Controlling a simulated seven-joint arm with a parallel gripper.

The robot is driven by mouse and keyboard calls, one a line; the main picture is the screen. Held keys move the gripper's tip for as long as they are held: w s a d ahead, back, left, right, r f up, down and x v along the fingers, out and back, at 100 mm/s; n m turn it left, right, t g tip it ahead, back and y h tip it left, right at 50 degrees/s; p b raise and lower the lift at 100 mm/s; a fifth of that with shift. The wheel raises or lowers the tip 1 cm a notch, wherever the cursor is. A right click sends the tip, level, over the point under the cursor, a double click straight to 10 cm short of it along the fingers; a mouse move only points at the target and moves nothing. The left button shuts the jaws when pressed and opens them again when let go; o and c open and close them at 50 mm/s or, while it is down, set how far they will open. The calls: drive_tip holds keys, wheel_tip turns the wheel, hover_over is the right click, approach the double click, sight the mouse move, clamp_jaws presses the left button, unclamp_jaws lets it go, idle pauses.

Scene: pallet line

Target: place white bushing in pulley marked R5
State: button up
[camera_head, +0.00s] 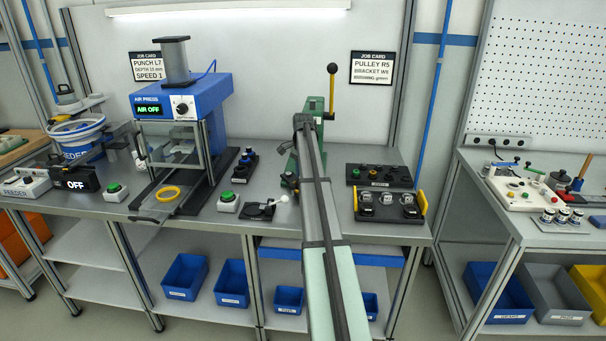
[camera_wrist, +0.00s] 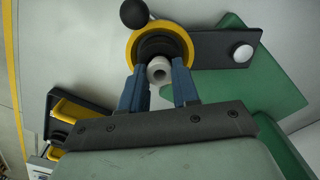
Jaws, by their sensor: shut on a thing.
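My gripper (camera_wrist: 160,72) has its two blue fingers closed on the white bushing (camera_wrist: 159,69), a small white ring with a dark hole, in the wrist view. The bushing is in front of the lower part of a yellow pulley (camera_wrist: 187,43) with a dark centre. I cannot tell whether it touches the pulley or sits in its bore. No R5 mark is legible on the pulley. In the head view my arm hides the gripper, bushing and pulley.
A green hand press (camera_head: 311,110) with a black-knobbed lever stands behind my arm. A dark bar (camera_wrist: 215,55) with a white disc lies beside the pulley. The job card (camera_head: 372,68) reads PULLEY R5, BRACKET W6, BUSHING green. The blue air press (camera_head: 185,95) stands left; dark trays (camera_head: 378,176) lie right.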

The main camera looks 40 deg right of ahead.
drive_tip(key=shift+f, duration=0.15)
drive_tip(key=o, duration=1)
wheel_tip(320, 180, up, 12)
drive_tip(key=shift+r, duration=0.2)
